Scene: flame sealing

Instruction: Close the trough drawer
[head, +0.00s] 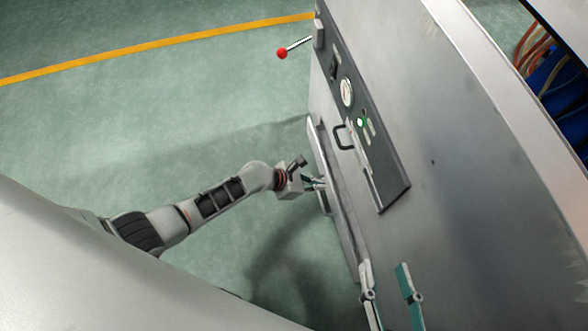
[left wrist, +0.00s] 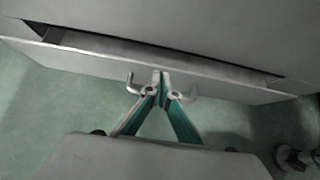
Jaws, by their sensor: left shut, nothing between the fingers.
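The trough drawer (head: 316,145) is low on the side of the grey machine, its front panel standing slightly out. In the left wrist view the drawer front (left wrist: 80,63) is a long pale panel with a dark gap behind its top edge. A metal handle (left wrist: 132,84) sticks out from it; its middle is hidden by my fingers. My left gripper (head: 320,184) is at the drawer front. Its teal fingers (left wrist: 160,82) are shut with nothing between them, at or very near the panel; contact is unclear. My right gripper (head: 386,268) is open and empty at the bottom right.
The machine (head: 460,150) fills the right side. Its dark control panel (head: 375,160) has a gauge, a green light and a black handle. A red-knobbed lever (head: 282,53) sticks out at the top. The green floor left of the machine is clear, with a yellow line (head: 150,46).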

